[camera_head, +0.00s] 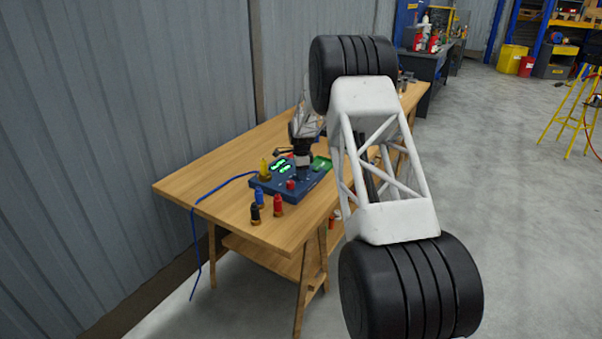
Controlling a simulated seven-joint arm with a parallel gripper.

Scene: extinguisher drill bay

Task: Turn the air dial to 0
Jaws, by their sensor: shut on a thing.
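A blue control box (312,182) with lit green readouts (281,166) sits on the wooden table. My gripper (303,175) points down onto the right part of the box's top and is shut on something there. The gripper covers what it holds; by its place on the panel it may be the air dial, but its pointer and marks cannot be read. A red knob (291,185) is on the box just in front of my gripper. A yellow part (265,169) stands at the box's left end.
Black (255,214), blue (260,197) and red (278,205) small pieces stand in front of the box. A blue cable (222,185) runs from the box over the table's left edge. A green piece (321,163) lies behind the box.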

